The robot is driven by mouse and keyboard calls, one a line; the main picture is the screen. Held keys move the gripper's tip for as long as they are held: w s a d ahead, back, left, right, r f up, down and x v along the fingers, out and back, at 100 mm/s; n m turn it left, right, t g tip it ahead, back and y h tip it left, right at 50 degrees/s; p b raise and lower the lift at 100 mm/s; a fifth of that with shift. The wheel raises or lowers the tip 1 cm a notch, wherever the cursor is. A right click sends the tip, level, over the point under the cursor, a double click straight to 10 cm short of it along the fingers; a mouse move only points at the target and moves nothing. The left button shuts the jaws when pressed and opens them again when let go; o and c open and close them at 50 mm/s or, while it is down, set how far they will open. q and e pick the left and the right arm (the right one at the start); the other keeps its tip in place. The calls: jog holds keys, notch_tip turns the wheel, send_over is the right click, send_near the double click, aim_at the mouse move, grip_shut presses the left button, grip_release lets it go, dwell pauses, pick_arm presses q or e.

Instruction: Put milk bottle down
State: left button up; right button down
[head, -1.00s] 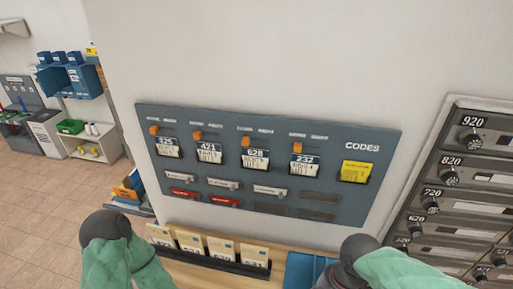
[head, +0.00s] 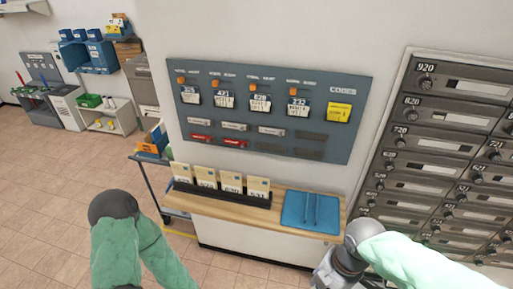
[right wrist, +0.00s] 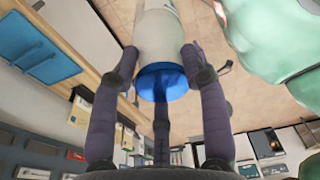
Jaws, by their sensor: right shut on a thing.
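The milk bottle (right wrist: 158,30) shows at the top of the right wrist view, whitish with a blue end (right wrist: 160,82) facing the camera. My right gripper (right wrist: 160,60) is shut on it, with dark fingers around its sides. The bottle's far end is cut off by the frame. The floor shows behind the bottle, which appears clear of any surface. In the head view, my right arm reaches the bottom right and the bottle cannot be made out. My left arm shows at the lower left, but its gripper fingers are not visible.
A wooden ledge (head: 188,205) carries a rack of cards (head: 222,193) and a blue tray (head: 312,211). The codes board (head: 346,140) hangs above. Grey mailboxes (head: 428,165) fill the right wall. A shelf unit (head: 104,124) stands far left. Tiled floor (head: 60,175) is open at left.

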jog(key=shift+s+f+m+b, duration=0.1)
jog(key=shift+f+m+b, duration=0.2)
jog(key=shift+f, duration=0.05)
jog(key=shift+m, duration=0.8)
jog(key=w+f+b, duration=0.1)
jog(key=w+f, duration=0.1)
jog(key=w, duration=0.1)
jog(key=shift+d+f+b, duration=0.2)
jog(key=shift+f+b, duration=0.15)
jog(key=w+f+m+b, duration=0.5)
jog(key=f, duration=0.4)
jog(key=w+f+m+t+h+b, duration=0.1)
jog(key=w+f+m+b, duration=0.3)
jog(key=f, duration=0.5)
jog(key=w+f+m+b, duration=0.5)
jog(key=w+f+m, duration=0.1)
jog(key=f, duration=0.3)
jog(key=shift+d+f+b, duration=0.25)
jog(key=shift+d+b, duration=0.1)
